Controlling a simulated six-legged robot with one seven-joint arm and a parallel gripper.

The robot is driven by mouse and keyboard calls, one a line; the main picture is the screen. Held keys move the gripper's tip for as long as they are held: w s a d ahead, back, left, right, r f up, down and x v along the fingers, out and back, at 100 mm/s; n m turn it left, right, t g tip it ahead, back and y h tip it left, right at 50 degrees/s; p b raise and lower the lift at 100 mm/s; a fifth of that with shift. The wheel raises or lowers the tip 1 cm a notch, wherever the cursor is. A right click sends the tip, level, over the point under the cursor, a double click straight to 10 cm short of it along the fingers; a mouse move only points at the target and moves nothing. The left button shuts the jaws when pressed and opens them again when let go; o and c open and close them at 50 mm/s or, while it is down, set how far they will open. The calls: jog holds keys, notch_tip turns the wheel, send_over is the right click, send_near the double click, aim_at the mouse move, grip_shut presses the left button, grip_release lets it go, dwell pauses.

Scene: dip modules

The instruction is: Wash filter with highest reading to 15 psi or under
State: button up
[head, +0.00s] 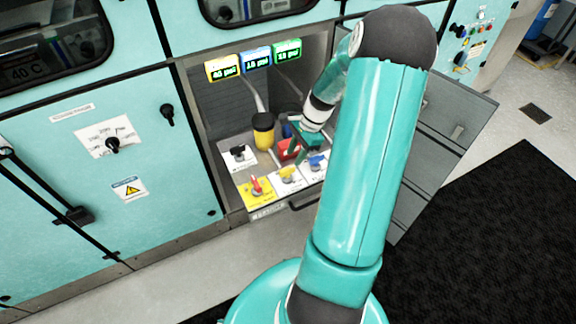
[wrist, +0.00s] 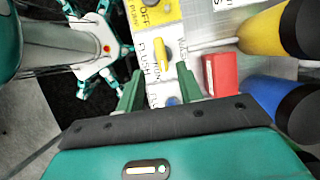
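Three gauge displays hang at the back of the open bay: yellow (head: 222,67), blue (head: 257,57) and green (head: 288,51). Their digits are too small to read surely. A yellow filter with a black top (head: 263,130) stands below; it is also in the wrist view (wrist: 262,34). The blue filter (wrist: 268,92) stands beside it. In front are a red handle (head: 258,186) on a yellow plate, a yellow handle (wrist: 162,52) by a FLUSH label, and a blue handle (head: 316,161). My gripper (wrist: 159,70) is open; its fingers appear either side of the yellow handle's lower end, contact unclear.
A red block (wrist: 219,72) sits between the handles and filters. A black knob (head: 238,153) is on a white plate at the left. An open grey door (head: 440,135) stands to the right. Clear floor and a black mat (head: 490,230) lie in front.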

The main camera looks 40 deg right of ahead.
aim_at(288, 168)
jog(key=x, duration=0.6)
jog(key=shift+w+a+f, duration=0.1)
jog(key=shift+f, duration=0.1)
grip_shut()
